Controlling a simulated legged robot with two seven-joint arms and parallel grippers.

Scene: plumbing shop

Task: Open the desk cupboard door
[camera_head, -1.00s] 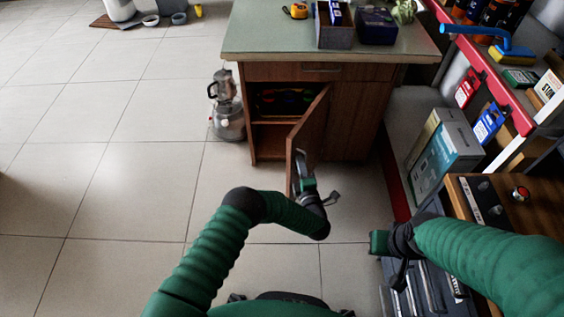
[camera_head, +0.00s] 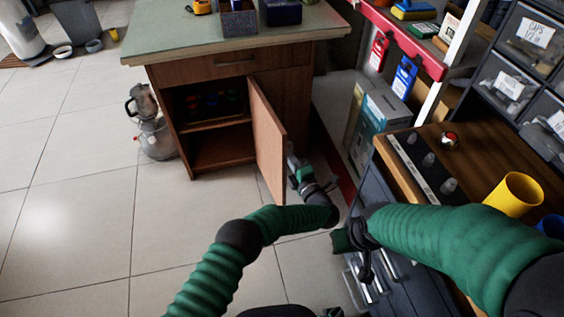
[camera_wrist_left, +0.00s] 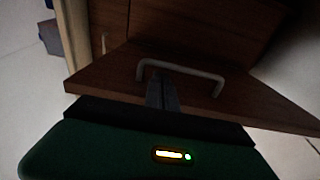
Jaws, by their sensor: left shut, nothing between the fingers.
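The wooden desk (camera_head: 232,62) has a cupboard with its door (camera_head: 268,143) swung well open, hinged on the right, and the shelves inside show. My left gripper (camera_head: 294,168) is at the outer face of the door, its fingers partly hidden behind the door's edge. In the left wrist view, the shut, empty fingers (camera_wrist_left: 162,92) reach toward the door (camera_wrist_left: 120,75), close beside its metal handle (camera_wrist_left: 180,67). I cannot tell whether they touch it. My right gripper (camera_head: 350,245) is low beside the tool cabinet, apart from the door; its jaws are unclear.
A metal pot (camera_head: 145,105) on a round canister (camera_head: 157,139) stands left of the desk. A wooden-topped tool cabinet (camera_head: 455,160) with a yellow cup (camera_head: 514,194) is at right. A boxed item (camera_head: 376,115) stands behind it.

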